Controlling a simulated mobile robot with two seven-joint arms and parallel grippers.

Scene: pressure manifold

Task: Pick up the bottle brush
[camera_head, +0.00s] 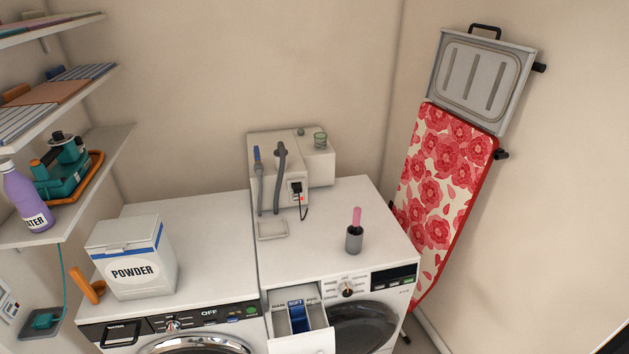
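A pink upright piece (356,216), which looks like the handle of the bottle brush, sticks up out of a dark grey cup (354,240). The cup stands upright on top of the right white machine, near its front edge. The lower part of the brush is hidden inside the cup. Neither of my grippers is in view.
A white manifold box (274,147) with hoses stands at the back, with a small tray (272,229) before it. A powder box (132,261) stands on the left machine. An open detergent drawer (300,325) juts out in front. An ironing board (444,180) leans at right.

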